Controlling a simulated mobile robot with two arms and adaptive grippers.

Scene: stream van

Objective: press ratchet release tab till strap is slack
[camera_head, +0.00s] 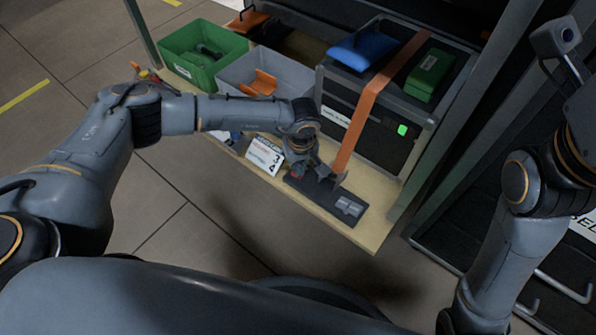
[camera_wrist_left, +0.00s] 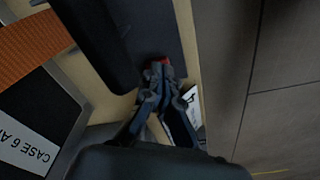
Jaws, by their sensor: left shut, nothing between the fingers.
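The orange strap (camera_head: 367,107) runs over the dark case (camera_head: 370,135) and down its front to the ratchet area; it looks straight and flat. The dark ratchet base (camera_head: 322,199) lies on the wooden shelf, with a small red tab (camera_head: 296,175) at its left end. My left gripper (camera_head: 301,168) is shut and empty, pointing down at the red tab. In the left wrist view, its closed fingertips (camera_wrist_left: 158,74) are right at the red tab (camera_wrist_left: 160,60); I cannot tell whether they touch it. My right gripper is out of view; only its arm shows at the right.
A green bin (camera_head: 205,55) and a grey bin (camera_head: 240,75) stand left of the case. A blue bag (camera_head: 362,52) and a green box (camera_head: 430,75) sit on the case. A printed card (camera_head: 264,156) stands near the shelf's front edge. A metal post (camera_head: 455,125) rises at the right.

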